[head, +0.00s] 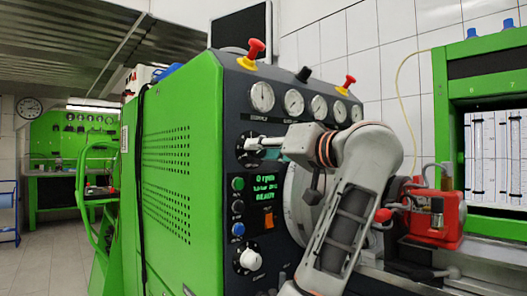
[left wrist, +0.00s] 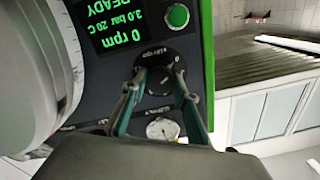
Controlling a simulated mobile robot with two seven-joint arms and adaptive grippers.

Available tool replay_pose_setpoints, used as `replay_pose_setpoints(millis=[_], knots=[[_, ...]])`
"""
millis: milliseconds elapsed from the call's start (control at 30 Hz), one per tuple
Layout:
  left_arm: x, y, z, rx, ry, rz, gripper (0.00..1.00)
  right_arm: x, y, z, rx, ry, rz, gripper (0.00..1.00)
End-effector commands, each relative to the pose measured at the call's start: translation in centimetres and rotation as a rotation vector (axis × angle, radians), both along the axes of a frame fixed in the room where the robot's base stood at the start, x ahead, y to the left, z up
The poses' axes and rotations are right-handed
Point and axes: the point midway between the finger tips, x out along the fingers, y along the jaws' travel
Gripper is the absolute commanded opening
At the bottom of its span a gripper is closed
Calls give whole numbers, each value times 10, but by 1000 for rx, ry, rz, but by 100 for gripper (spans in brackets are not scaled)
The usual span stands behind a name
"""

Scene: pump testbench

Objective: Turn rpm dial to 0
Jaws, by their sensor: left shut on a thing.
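The black rpm dial (left wrist: 160,76) sits on the dark panel and shows upside down in the left wrist view. My left gripper (left wrist: 158,88) has its two fingers on either side of the dial and is shut on it. In the head view my left gripper (head: 256,144) is at the panel's upper part, below the gauges, and partly covers the dial (head: 245,153). The green-lettered display (head: 265,188) reads 0 rpm and READY. It also reads 0 rpm in the left wrist view (left wrist: 122,28). My right gripper is not in view.
Several pressure gauges (head: 262,97) line the panel top, with red-and-yellow knobs (head: 251,54) above. Below the dial are a green button (head: 238,184), a blue button (head: 238,229), an orange switch (head: 268,219) and a white knob (head: 250,259). A red pump (head: 450,222) stands right of my arm.

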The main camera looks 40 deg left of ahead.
Motion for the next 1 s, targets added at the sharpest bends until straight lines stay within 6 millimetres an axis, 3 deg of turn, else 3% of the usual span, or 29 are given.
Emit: replay_pose_setpoints(millis=[267, 300, 333, 367, 733, 1000], knots=[[-1, 1, 3, 1, -3, 0, 7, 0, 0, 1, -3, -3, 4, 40], [-2, 1, 3, 1, -3, 0, 36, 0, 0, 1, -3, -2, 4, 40], [-2, 1, 3, 1, -3, 0, 44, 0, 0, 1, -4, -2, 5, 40], [-1, 1, 3, 1, -3, 0, 45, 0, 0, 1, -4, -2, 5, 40], [0, -3, 1, 0, 0, -1, 45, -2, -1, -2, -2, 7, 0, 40], [-2, -42, 1, 0, -1, -3, 45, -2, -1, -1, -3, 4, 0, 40]])
